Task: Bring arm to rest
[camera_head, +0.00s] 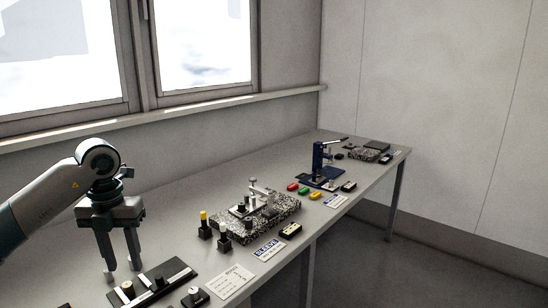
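My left arm comes in from the left edge of the head view, and its gripper (123,272) points down over the near left part of the grey bench (160,215). The two fingers are apart, with nothing seen between them. The fingertips are close to a black block with a pale strip (176,274); I cannot tell whether they touch it. My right gripper is not in view.
A speckled plate with a metal fixture (287,205) sits mid-bench, with a yellow-topped black post (203,224) beside it. A blue press (320,162) stands farther back near red, green and yellow pieces. Paper cards (232,284) lie along the front edge. Windows and wall bound the back.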

